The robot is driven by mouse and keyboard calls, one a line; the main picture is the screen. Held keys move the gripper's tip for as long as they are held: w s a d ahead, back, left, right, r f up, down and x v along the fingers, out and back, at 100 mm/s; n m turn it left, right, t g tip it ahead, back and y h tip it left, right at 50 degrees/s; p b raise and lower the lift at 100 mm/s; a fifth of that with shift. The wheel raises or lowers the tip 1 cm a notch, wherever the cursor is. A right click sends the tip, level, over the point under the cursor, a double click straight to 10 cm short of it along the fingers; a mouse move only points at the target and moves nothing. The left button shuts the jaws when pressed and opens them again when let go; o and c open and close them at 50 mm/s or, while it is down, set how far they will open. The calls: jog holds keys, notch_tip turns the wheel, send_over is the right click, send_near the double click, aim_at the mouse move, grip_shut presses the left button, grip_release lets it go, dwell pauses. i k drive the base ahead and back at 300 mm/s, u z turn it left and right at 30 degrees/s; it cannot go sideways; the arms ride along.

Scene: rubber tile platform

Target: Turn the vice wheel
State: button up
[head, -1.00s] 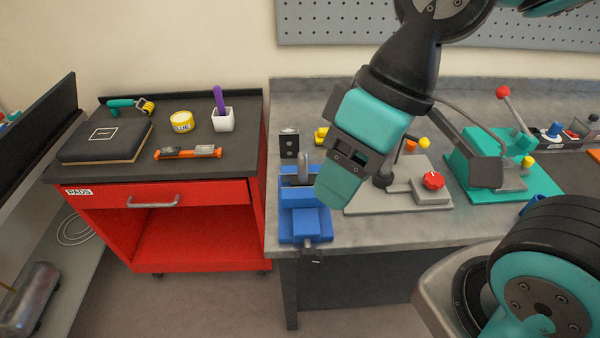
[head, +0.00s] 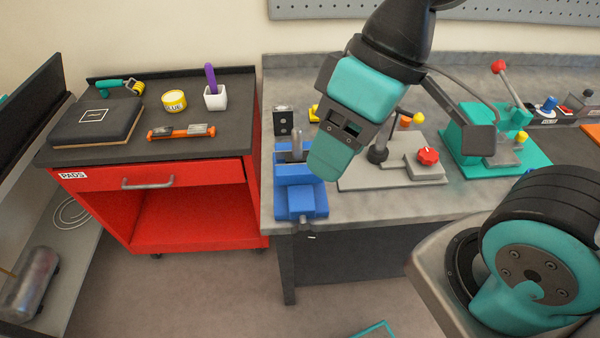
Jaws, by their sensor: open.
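The blue vice (head: 295,203) sits at the front left edge of the grey workbench. A grey metal cylinder stands upright at its jaws. At its front, a small dark wheel or handle part (head: 306,226) sticks out past the bench edge; its exact shape is too small to tell. My gripper (head: 322,172) is open and appears empty, pointing down just right of the vice. It overlaps the vice's right side in the picture. It looks higher than the vice wheel and apart from it. One finger is mostly hidden.
A grey plate with a red knob (head: 428,156) lies right of the vice, and a teal lever fixture (head: 490,140) beyond it. A red cart (head: 190,215) stands left of the bench. Floor in front of the vice is clear; a teal-edged item (head: 374,330) shows at the bottom.

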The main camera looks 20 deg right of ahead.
aim_at(304, 231)
jog(key=z, duration=2.45)
jog(key=k, duration=1.75)
jog(key=u, duration=0.7)
